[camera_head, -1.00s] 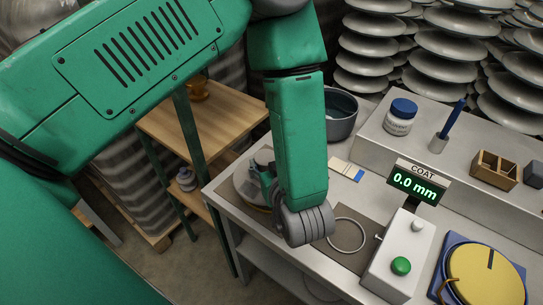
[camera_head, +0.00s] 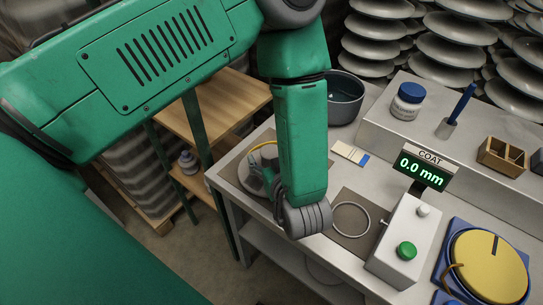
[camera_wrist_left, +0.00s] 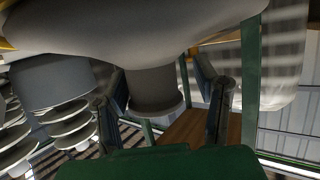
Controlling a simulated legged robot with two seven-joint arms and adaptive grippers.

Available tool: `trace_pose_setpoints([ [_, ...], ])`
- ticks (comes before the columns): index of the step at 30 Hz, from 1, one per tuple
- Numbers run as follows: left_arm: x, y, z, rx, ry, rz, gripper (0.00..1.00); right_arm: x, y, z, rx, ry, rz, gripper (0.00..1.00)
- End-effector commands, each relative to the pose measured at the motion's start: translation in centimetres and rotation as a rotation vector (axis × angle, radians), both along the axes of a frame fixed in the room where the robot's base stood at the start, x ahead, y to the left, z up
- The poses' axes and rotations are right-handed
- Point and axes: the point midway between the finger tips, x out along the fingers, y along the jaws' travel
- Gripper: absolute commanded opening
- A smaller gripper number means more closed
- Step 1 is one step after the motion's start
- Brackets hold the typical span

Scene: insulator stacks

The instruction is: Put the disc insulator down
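The disc insulator (camera_head: 262,163) is a grey disc at the left end of the bench, partly behind my left forearm. In the left wrist view its broad grey disc (camera_wrist_left: 140,30) fills the top, and its darker cap (camera_wrist_left: 154,88) sits between my two fingers. My left gripper (camera_head: 262,184) is at the near side of the disc in the head view. In the wrist view its fingers (camera_wrist_left: 165,92) stand either side of the cap, with a visible gap at the right finger, so it looks open. The disc's underside contact is hidden. My right gripper is out of view.
A brown mat with a metal ring (camera_head: 350,219) lies right of my wrist. Beside it stand a white box with a green button (camera_head: 406,250) and a COAT display (camera_head: 419,172) reading 0.0 mm. A dark pot (camera_head: 345,97) stands behind; a yellow disc (camera_head: 488,267) is at right.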

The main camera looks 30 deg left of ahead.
Motion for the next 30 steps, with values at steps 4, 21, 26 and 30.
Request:
trace_pose_setpoints([
  [4, 0.1, -0.2, 0.2, 0.003, -0.003, -0.001, 0.56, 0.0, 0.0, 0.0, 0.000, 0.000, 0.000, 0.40],
  [21, -1.4, -2.2, 1.6, 0.000, -0.001, -0.006, 0.56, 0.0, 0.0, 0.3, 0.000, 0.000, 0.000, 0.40],
  [26, -3.5, -5.0, 2.9, 0.003, -0.001, -0.007, 0.56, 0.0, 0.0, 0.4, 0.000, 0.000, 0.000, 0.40],
  [30, -5.1, -7.1, 3.9, 0.004, -0.002, -0.006, 0.56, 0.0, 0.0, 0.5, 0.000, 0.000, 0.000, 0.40],
])
